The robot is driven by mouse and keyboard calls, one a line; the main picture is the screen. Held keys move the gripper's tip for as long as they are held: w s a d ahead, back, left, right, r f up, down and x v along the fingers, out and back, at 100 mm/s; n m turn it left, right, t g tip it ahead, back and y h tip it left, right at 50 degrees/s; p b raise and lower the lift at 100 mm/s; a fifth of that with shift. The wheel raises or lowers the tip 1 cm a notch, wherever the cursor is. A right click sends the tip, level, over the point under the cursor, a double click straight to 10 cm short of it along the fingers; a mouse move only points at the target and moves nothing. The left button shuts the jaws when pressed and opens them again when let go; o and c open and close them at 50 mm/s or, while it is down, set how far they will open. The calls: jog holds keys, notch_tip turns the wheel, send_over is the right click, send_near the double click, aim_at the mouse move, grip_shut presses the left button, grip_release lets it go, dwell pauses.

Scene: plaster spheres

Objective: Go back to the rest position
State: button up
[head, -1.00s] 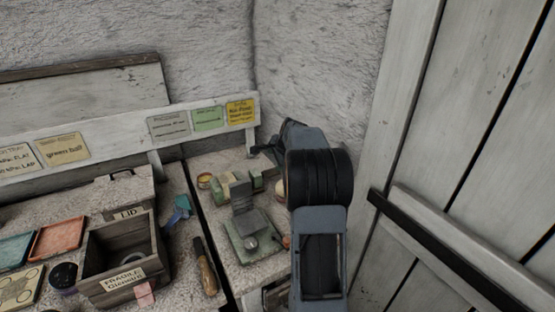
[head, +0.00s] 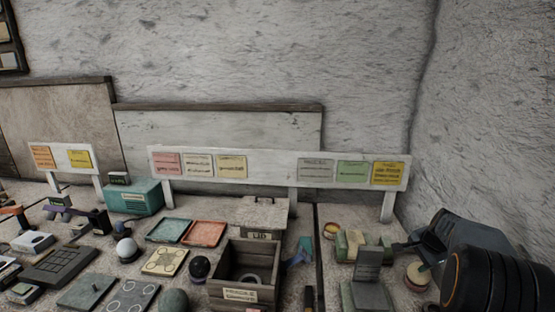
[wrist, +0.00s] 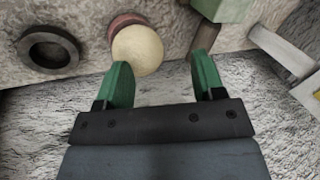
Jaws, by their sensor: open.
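My gripper (head: 398,247) is at the right of the head view, above the right-hand bench, with my dark arm coming in from the lower right. In the wrist view my gripper (wrist: 162,62) shows two green fingers spread apart, with nothing held between them. A cream ball (wrist: 138,50) on a reddish base lies beyond the fingertips, apparently apart from them. A cream round thing on a reddish base (head: 417,276) also shows just below my arm in the head view.
A dark ring (wrist: 48,50) and a pale green block (wrist: 228,10) show in the wrist view. A grey-green stand (head: 368,268), an open wooden crate (head: 276,257) and a lidded box (head: 265,214) crowd the bench. A label board (head: 272,169) and rough wall stand behind.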

jog(key=s+a+r+n+p, duration=0.1)
jog(key=s+a+r+n, duration=0.2)
jog(key=s+a+n, duration=0.4)
jog(key=s+a+r+n+g+p, duration=0.1)
jog(key=s+a+r+n, duration=0.2)
jog(key=s+a+n, duration=0.5)
jog(key=s+a, duration=0.7)
jog(key=a, duration=0.5)
jog(key=shift+s+a+n, duration=0.2)
jog(key=shift+s+n, duration=0.1)
jog(key=shift+r, duration=0.1)
